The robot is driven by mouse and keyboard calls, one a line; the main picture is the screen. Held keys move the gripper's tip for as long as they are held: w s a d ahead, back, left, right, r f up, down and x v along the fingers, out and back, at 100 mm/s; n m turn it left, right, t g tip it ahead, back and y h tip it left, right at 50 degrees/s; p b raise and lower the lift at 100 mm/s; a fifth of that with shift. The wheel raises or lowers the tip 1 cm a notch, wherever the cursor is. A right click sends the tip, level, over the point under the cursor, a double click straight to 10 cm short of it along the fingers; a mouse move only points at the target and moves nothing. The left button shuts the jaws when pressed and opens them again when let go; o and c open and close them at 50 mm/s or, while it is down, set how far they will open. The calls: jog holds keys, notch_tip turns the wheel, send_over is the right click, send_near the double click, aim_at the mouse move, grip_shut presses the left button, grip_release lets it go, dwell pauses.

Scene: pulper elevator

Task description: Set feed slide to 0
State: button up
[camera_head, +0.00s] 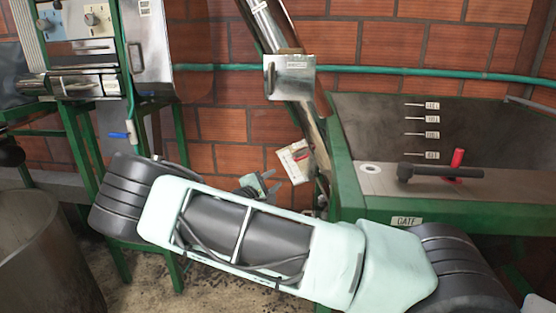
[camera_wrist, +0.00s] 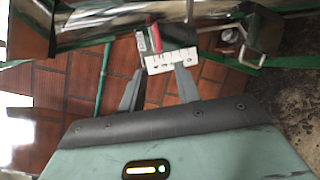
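A small white plate (camera_head: 293,163) with a red part on it sits by the steel chute in the head view, probably the feed slide. In the wrist view the white scale plate (camera_wrist: 172,61) carries dark marks too small to read. A red piece (camera_wrist: 155,38) and a dark block (camera_wrist: 180,36) sit just above it there. My gripper (camera_head: 268,183) is left of and a little below the plate in the head view. In the wrist view my gripper (camera_wrist: 160,73) is open, its two fingers apart near the plate's lower edge. Contact cannot be told.
The green bench (camera_head: 480,213) at right bears a black handle (camera_head: 435,172), a red lever (camera_head: 457,160) and a "GATE" label. A steel box (camera_head: 290,77) sits on the chute. A control panel (camera_head: 85,18) and blue-handled valve (camera_head: 120,136) are at left. A brick wall stands behind.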

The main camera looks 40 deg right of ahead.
aim_at(299, 159)
jog(key=p+x, duration=0.1)
jog(key=x, duration=1)
jog(key=p+x, duration=0.1)
jog(key=x, duration=0.5)
jog(key=shift+w+d+r+p, duration=0.1)
jog(key=shift+w+r+p, duration=0.1)
jog(key=shift+r+p, duration=0.1)
